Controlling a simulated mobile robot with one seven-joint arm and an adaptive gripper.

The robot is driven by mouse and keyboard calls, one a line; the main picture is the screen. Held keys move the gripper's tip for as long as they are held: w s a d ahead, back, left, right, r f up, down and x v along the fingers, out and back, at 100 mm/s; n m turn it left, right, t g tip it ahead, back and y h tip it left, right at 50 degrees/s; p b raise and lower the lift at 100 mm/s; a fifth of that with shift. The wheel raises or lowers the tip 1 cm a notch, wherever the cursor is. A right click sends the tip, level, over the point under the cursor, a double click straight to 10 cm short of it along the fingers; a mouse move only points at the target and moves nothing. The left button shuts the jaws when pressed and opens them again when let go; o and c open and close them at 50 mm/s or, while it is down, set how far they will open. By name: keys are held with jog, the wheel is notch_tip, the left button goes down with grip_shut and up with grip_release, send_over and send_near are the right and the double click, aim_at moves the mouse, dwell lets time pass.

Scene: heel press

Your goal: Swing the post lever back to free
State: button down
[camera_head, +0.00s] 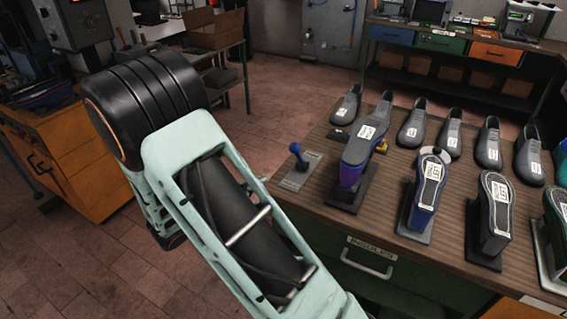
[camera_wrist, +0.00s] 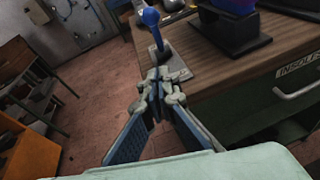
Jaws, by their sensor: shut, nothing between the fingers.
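A small lever with a blue ball knob (camera_head: 295,148) rises from a flat grey plate (camera_head: 300,173) at the near left corner of the workbench. The lever leans toward the upper left in the head view. In the wrist view the blue knob (camera_wrist: 151,17) stands above and beyond my gripper (camera_wrist: 158,75). In the head view my arm hides the gripper. A dark post stand (camera_head: 349,193) carries a blue-purple last beside the plate.
The ribbed workbench (camera_head: 385,212) holds several shoe lasts on stands to the right and a row of grey shoes behind. A green drawer with a metal handle (camera_head: 367,264) is on its front. Open brick floor (camera_head: 285,110) lies left of the bench.

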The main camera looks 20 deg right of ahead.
jog(key=p, duration=0.2)
send_near(298, 155)
jog(key=f, duration=0.1)
jog(key=w+d+f, duration=0.2)
jog(key=f, duration=0.1)
jog(key=shift+w, duration=0.2)
jog(key=shift+w+d+r+p, duration=0.2)
jog(key=shift+d+r, duration=0.15)
jog(key=shift+d, duration=0.1)
jog(key=shift+w+d+r+p, duration=0.25)
jog(key=shift+d+r, duration=0.1)
jog(key=shift+d, duration=0.1)
jog(key=shift+w+d+r, duration=0.15)
jog(key=shift+w+d, duration=0.1)
jog(key=shift+d, duration=0.15)
